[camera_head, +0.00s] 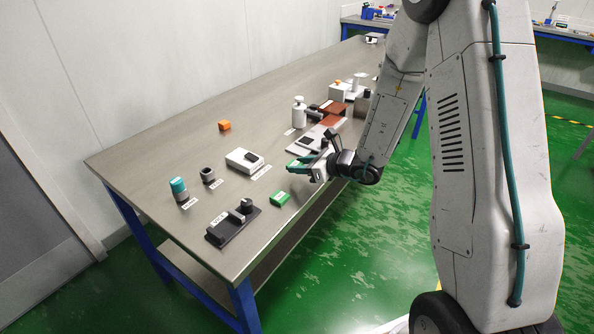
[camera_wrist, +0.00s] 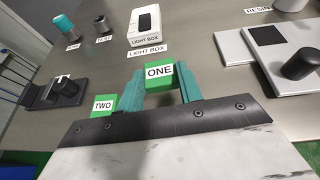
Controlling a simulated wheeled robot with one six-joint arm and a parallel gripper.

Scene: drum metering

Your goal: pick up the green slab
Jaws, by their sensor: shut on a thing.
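A green slab labelled ONE (camera_wrist: 158,78) sits between the two teal fingers of my gripper (camera_wrist: 160,88) in the wrist view. My gripper is shut on it. In the head view my gripper (camera_head: 303,166) is over the table's near edge, and the slab is hard to tell from the fingers. A second green slab, labelled TWO (camera_wrist: 103,105), lies to the left in the wrist view. It also shows in the head view on the table (camera_head: 280,198), apart from my gripper.
A white light box (camera_head: 244,160) stands left of my gripper. A dark base with a knob (camera_head: 233,221) is near the front corner. A teal-topped cylinder (camera_head: 179,189), an orange block (camera_head: 224,125) and a white bottle (camera_head: 299,112) stand on the table (camera_head: 150,160). Its far-left surface is mostly clear.

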